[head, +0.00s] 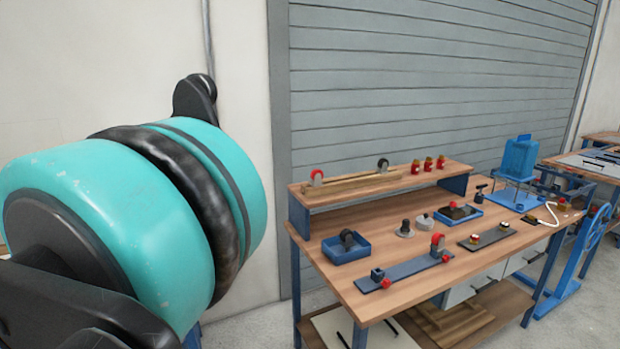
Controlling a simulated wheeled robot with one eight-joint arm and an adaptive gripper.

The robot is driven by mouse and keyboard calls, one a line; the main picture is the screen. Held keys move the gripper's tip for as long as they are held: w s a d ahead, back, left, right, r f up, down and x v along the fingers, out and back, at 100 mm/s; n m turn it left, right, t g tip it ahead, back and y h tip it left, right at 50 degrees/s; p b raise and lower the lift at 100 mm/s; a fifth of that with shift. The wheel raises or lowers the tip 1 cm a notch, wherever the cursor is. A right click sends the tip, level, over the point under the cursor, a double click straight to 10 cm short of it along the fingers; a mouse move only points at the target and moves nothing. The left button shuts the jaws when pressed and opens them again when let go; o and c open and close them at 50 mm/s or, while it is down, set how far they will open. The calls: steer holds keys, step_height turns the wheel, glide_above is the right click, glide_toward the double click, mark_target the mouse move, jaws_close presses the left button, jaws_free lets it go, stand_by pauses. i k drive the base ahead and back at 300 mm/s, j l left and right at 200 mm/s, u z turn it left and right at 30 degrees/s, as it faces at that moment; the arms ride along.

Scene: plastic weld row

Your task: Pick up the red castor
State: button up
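A castor with a red wheel (317,176) stands at the left end of the raised wooden shelf. A second small red-wheeled piece, apparently another castor (437,242), stands at the right end of a blue-grey plate on the bench. I cannot tell which one the task names. My gripper is not in view. A large part of my arm, with teal and black joints, fills the left foreground, well apart from both red castors in the picture.
The wooden workbench (345,277) holds a blue tray (337,254) with a black-wheeled castor, and a blue-grey plate (408,269) with red knobs. The raised shelf (355,196) carries several red jars and a black castor (383,165). A blue stand (518,157) is at the far right end.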

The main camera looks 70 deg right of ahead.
mark_target(316, 176)
steer(key=i+z, duration=0.2)
steer(key=z, duration=0.3)
steer(key=i+j+z, duration=0.15)
steer(key=z, duration=0.3)
steer(key=i, duration=0.1)
